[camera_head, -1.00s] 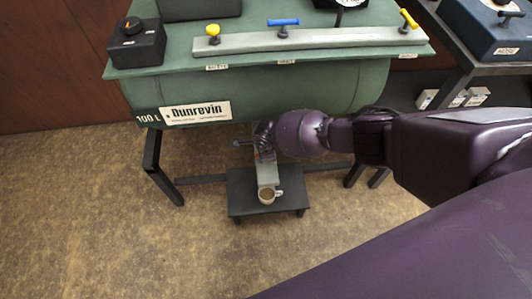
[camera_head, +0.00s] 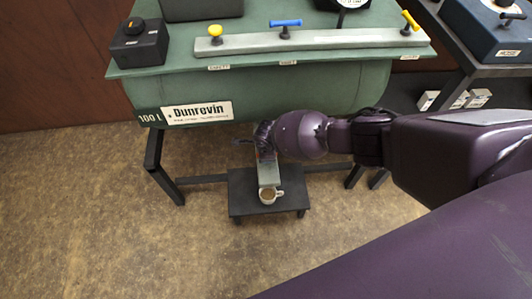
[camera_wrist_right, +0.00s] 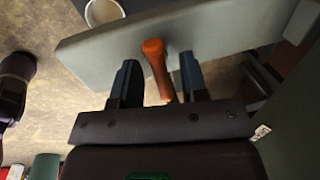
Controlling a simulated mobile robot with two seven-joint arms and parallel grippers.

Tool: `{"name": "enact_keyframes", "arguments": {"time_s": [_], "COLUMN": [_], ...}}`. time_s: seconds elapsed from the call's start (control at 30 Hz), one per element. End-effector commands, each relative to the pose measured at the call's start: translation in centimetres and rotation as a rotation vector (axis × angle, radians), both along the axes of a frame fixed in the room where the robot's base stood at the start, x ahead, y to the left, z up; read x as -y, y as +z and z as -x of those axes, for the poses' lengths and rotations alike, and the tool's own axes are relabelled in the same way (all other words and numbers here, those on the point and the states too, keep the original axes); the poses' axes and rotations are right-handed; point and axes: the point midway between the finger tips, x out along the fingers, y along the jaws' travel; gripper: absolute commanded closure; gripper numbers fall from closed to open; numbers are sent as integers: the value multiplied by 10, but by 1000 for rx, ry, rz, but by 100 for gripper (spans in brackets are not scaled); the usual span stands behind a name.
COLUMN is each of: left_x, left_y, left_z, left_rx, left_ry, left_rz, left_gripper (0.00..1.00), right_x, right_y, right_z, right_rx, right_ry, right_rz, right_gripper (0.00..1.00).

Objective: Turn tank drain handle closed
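The drain handle (camera_wrist_right: 157,70) is an orange-red lever on a grey bar-shaped mount (camera_wrist_right: 215,35) in the right wrist view. My right gripper (camera_wrist_right: 160,82) has one finger on each side of the handle, with narrow gaps visible, so it looks open around it. In the head view, my right gripper (camera_head: 254,144) is under the green tank (camera_head: 290,92), above the low black stand. The handle is mostly hidden there by my gripper and wrist. My left gripper is not in view.
A mug (camera_head: 268,197) sits on the low black stand (camera_head: 240,204) below the drain; its rim also shows in the right wrist view (camera_wrist_right: 103,12). Yellow and blue handles (camera_head: 285,24) sit on a rail atop the tank. Black tank legs flank the stand. The floor in front is clear.

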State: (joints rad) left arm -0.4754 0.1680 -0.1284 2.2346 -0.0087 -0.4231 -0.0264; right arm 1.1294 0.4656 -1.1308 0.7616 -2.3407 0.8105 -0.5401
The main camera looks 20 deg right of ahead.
Motion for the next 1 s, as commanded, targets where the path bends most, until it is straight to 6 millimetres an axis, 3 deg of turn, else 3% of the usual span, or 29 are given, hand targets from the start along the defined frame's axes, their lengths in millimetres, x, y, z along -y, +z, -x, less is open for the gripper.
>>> {"name": "enact_keyframes", "arguments": {"time_s": [0.27,0.7,1.0], "left_x": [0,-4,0], "left_y": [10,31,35], "left_z": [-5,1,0], "left_rx": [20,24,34], "left_ry": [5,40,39], "left_rz": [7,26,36], "left_gripper": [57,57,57], "right_x": [0,-4,-6], "right_y": [15,92,107], "right_z": [-1,12,19], "right_rx": [6,11,2], "right_ry": [0,2,0], "right_rz": [1,1,1], "right_gripper": [60,60,60]}}
